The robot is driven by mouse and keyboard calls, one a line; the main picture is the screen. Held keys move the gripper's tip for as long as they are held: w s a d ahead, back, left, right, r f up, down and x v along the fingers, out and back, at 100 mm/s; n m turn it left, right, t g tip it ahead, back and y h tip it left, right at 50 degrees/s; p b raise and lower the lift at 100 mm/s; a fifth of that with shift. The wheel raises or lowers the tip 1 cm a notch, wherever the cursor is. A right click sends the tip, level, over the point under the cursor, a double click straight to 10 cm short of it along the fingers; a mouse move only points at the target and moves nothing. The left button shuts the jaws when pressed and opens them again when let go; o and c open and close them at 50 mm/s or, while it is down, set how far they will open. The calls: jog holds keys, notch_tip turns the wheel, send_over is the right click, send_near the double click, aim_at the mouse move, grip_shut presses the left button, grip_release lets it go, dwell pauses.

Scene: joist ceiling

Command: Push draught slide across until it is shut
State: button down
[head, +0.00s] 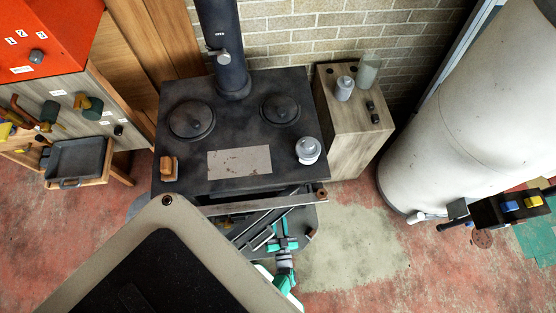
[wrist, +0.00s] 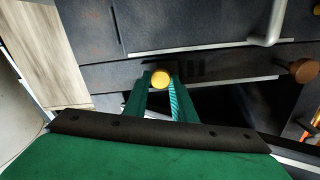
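The dark stove (head: 230,120) stands in the middle of the head view, its front facing me. In the wrist view, a dark front strip (wrist: 110,75) carries a round yellow knob (wrist: 160,78), which seems to be the draught slide's knob. Dark slots (wrist: 190,68) show beside and behind the knob. The green fingers of my gripper (wrist: 160,90) stand on either side of the knob, a gap between them. I cannot tell whether they touch it. In the head view, my gripper (head: 284,238) is low at the stove's front; the yellow knob cannot be made out there.
A brown knob (wrist: 302,70) sticks out right of my gripper, and a pale bar handle (wrist: 270,25) is above. A wooden cabinet (head: 352,125) and white tank (head: 470,110) stand right of the stove. Floor (head: 360,245) is clear between stove and tank.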

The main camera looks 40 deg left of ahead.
jog(key=shift+s+a, duration=0.95)
jog(key=shift+s, duration=0.15)
jog(key=c, duration=1.5)
grip_release()
jog(key=shift+o, duration=0.2)
jog(key=v, duration=1)
jog(key=shift+s+d, duration=0.25)
jog(key=shift+s, duration=0.1)
